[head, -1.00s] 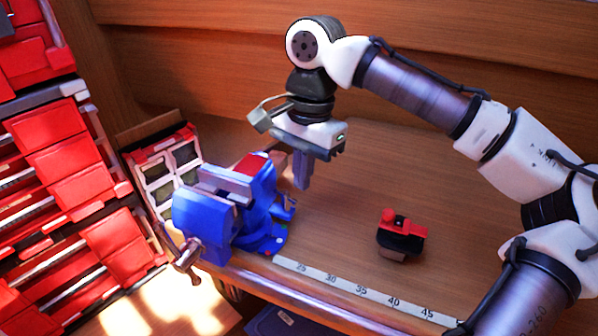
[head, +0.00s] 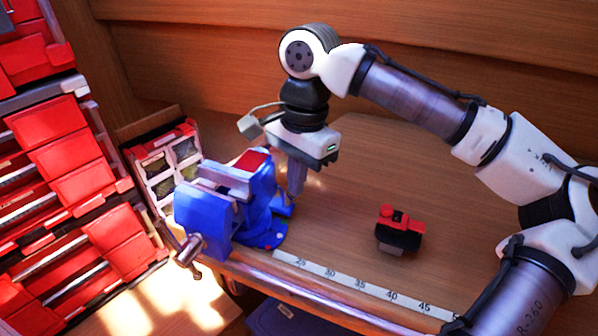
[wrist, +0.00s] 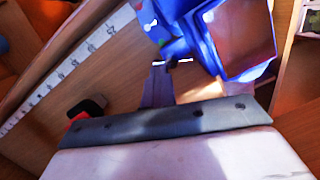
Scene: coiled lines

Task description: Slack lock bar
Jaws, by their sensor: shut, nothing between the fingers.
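A blue bench vise (head: 222,212) stands at the left front of the workbench, with grey jaws and a red patch on top. A metal cross bar (head: 187,252) hangs at its front end. A small lever-like part (head: 283,206), perhaps the lock bar, sticks out at the right side of its base. My gripper (head: 296,192) points down just right of the vise, shut and empty. In the wrist view the fingers (wrist: 158,72) reach to the vise's blue body (wrist: 190,38), beside small pale metal parts. I cannot tell whether they touch.
A red and black object (head: 400,230) sits on open bench to the right. A measuring strip (head: 360,285) runs along the front edge. Red drawers (head: 70,150) and a small bin rack (head: 165,160) stand at left. The bench behind my gripper is clear.

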